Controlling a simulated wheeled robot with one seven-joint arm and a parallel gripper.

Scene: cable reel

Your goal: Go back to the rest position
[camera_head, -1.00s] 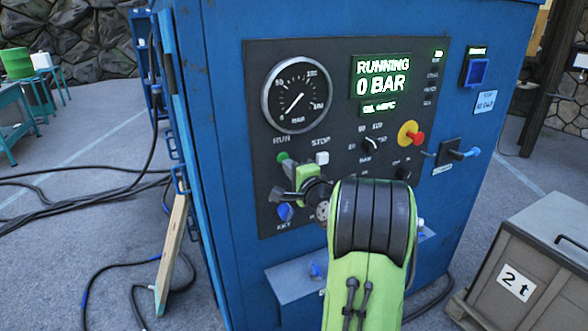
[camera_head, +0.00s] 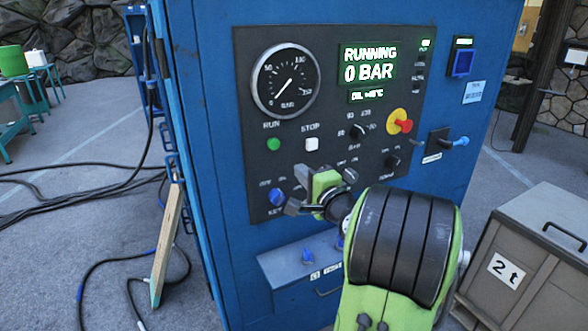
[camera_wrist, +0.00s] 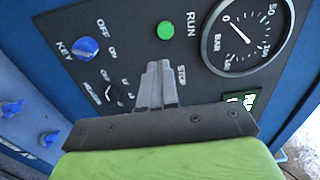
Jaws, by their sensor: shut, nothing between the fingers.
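My gripper (camera_wrist: 160,68) is shut and empty; its two grey fingers lie together in the wrist view. In the head view it is in front of the lower part of the black control panel (camera_head: 245,130) on the blue cabinet (camera_head: 205,70). The green RUN button (camera_head: 273,144) and white STOP button (camera_head: 311,144) show clear of it. The blue KEY switch (camera_head: 278,196) is just left of the gripper. The display (camera_head: 369,64) reads RUNNING, 0 BAR. My arm hides part of the panel's lower right.
A crate marked 2 t (camera_head: 545,235) stands at right. Black cables (camera_head: 75,195) lie on the floor at left, near a leaning wooden board (camera_head: 166,245). A small shelf (camera_head: 290,268) juts from the cabinet below the panel. A red emergency knob (camera_head: 404,125) sticks out at right.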

